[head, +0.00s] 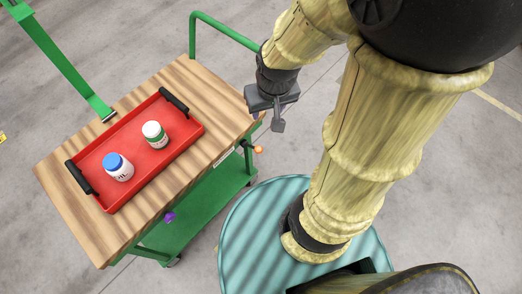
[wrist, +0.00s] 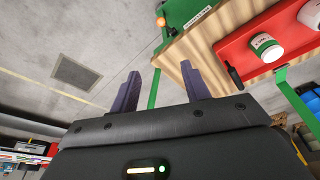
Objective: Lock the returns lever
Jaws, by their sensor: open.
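A lever with an orange knob (head: 258,149) sticks out from the cart's side, below the wooden top. The orange knob also shows in the wrist view (wrist: 161,22) beside a white label plate (wrist: 198,17), whose text is too small to read. A purple knob (head: 170,216) shows lower on the same side. I cannot tell which one is the returns lever. My gripper (head: 279,118) is above and to the right of the orange knob, apart from it. In the wrist view its two fingers (wrist: 160,84) are spread with nothing between them.
The green cart has a wooden top (head: 62,182), a lower shelf (head: 203,201) and a handle rail (head: 222,27). A red tray (head: 101,198) on it holds a blue-capped bottle (head: 118,167) and a white-capped bottle (head: 155,135). Grey floor (head: 440,190) is clear to the right.

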